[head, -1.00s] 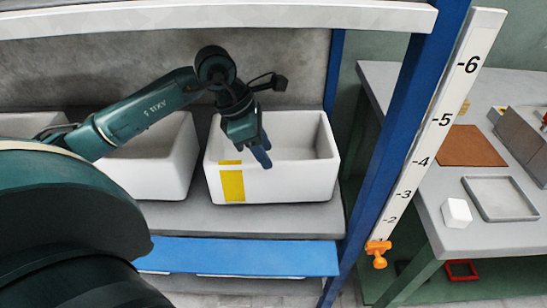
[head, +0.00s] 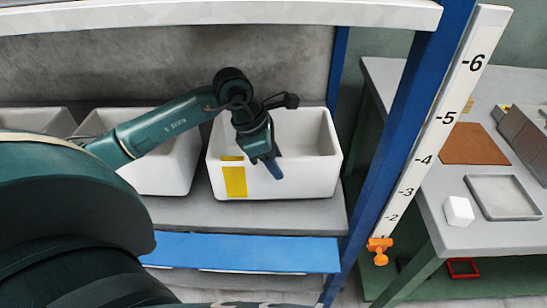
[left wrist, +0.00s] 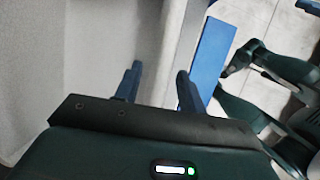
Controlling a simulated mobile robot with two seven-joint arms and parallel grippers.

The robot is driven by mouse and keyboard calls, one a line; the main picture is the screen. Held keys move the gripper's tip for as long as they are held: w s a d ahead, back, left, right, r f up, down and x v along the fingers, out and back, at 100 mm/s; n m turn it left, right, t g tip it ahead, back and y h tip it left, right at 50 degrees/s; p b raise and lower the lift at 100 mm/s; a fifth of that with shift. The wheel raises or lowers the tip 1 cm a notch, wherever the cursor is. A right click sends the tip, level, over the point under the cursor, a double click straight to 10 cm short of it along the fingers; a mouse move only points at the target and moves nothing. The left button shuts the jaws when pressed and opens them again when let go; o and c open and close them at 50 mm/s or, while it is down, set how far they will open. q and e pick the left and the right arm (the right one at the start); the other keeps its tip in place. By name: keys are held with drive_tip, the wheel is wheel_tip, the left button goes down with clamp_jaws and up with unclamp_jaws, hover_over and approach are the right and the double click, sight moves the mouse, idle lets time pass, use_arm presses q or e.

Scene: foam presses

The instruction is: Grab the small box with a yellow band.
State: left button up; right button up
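The white open-topped box with a yellow band (head: 302,181) stands on the grey rack shelf, at the right end of a row of similar boxes. Its yellow band (head: 235,182) is on the front face, left of the middle. My left gripper (head: 277,170) is at the front wall of this box, fingers pointing down. In the left wrist view the gripper (left wrist: 159,68) is open, and a white wall edge (left wrist: 174,40) appears between its two fingers. I cannot tell whether either finger touches it. My right gripper is not in view.
Another white box (head: 172,165) stands to the left. A blue strip (head: 240,252) runs below the shelf front. A blue post (head: 395,155) and a numbered scale (head: 440,125) stand at the right.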

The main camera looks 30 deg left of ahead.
use_arm(q)
drive_tip(key=shift+f, duration=0.15)
drive_tip(key=shift+c, duration=0.2)
clamp_jaws()
idle(0.4)
